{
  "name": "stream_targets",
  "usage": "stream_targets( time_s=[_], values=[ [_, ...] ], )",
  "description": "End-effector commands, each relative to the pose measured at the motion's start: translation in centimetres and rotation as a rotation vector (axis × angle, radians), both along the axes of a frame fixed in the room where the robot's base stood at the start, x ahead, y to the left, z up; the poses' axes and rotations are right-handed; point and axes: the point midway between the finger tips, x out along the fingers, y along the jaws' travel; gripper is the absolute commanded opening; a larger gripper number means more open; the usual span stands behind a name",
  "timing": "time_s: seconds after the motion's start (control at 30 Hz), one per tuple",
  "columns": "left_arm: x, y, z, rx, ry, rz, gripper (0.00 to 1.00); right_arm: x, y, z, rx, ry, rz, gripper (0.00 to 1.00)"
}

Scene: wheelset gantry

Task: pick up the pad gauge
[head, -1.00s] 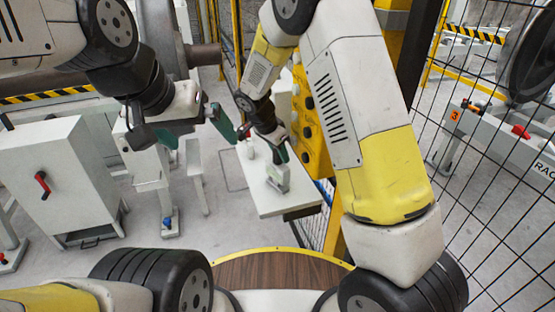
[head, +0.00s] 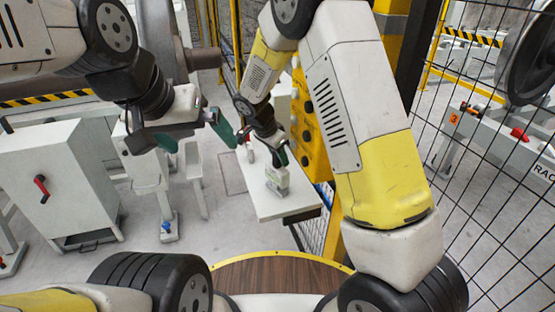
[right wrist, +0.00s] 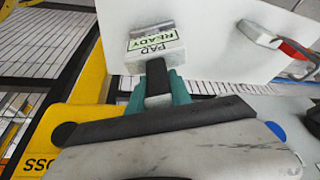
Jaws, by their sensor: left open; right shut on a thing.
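The pad gauge (head: 277,184) is a small pale block on the white table, in the middle of the head view. In the right wrist view its white block (right wrist: 155,50) carries a label reading "PAD READY". My right gripper (head: 280,160) comes down on it from above and is shut on its upper part. The right wrist view shows the dark and green fingers (right wrist: 158,88) against the block. I cannot tell whether the block's underside touches the table. My left gripper (head: 195,135) is open and empty, left of the table, with its green fingers apart.
The white table (head: 270,208) has bare room in front of the gauge. A red and silver item (right wrist: 285,44) lies on it beside the gauge. A yellow button panel (head: 310,130) stands close on the right, with black mesh fencing (head: 480,220) beyond. A grey cabinet (head: 70,180) stands left.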

Motion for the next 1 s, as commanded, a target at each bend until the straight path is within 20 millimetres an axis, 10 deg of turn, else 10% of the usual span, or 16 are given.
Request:
stream_targets(
  time_s=[0.47,1.0],
  values=[
    [0.0,0.0,0.0,0.000,0.000,0.000,1.00,0.1,0.0,3.6,0.002,-0.004,0.000,0.00],
    [0.0,0.0,0.0,0.000,0.000,0.000,1.00,-12.9,0.3,4.7,0.001,0.000,0.004,0.00]
  ],
)
